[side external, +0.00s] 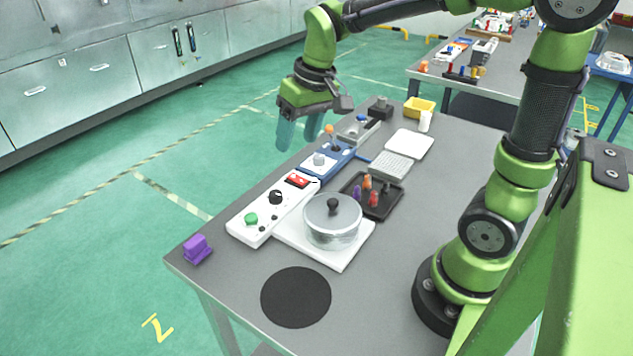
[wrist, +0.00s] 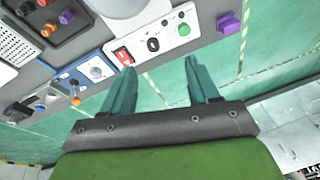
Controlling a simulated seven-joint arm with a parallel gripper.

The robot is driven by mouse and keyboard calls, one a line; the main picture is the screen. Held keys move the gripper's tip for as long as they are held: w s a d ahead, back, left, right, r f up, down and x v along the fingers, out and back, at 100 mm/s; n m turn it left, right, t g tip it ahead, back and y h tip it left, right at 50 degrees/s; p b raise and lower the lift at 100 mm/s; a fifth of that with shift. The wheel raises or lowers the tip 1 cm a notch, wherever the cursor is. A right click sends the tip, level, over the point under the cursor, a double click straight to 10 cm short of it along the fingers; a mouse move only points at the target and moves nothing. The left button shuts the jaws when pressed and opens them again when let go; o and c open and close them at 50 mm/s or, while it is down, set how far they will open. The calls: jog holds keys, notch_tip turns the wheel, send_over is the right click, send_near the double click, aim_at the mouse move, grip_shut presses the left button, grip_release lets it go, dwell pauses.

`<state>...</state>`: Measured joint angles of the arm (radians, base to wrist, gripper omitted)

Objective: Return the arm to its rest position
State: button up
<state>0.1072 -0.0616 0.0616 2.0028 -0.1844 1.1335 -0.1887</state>
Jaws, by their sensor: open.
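My gripper (side external: 299,131) is a green hand with two teal fingers, held up above the far-left edge of the table, over the floor side of the blue panel. In the wrist view my gripper (wrist: 156,82) shows its two fingers spread apart with nothing between them. The green arm rises from a dark base at the right of the table and arches over to the gripper. The gripper touches nothing that I can see.
Below lie a white control box (side external: 264,219) with a red switch and a blue panel (side external: 322,165). A lidded pot (side external: 333,222) stands on a white plate. A dark tray (side external: 384,205), a purple block (side external: 197,249), a yellow bin (side external: 419,107) and a black disc (side external: 296,297) are also on the table.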

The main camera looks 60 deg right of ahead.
jog(key=s+a+r+t, duration=0.1)
jog(key=s+t, duration=0.1)
jog(key=s, duration=0.4)
jog(key=s+a+r+m+t+y, duration=0.1)
jog(key=s+a+t, duration=0.1)
jog(key=s, duration=0.4)
jog(key=shift+r, duration=0.4)
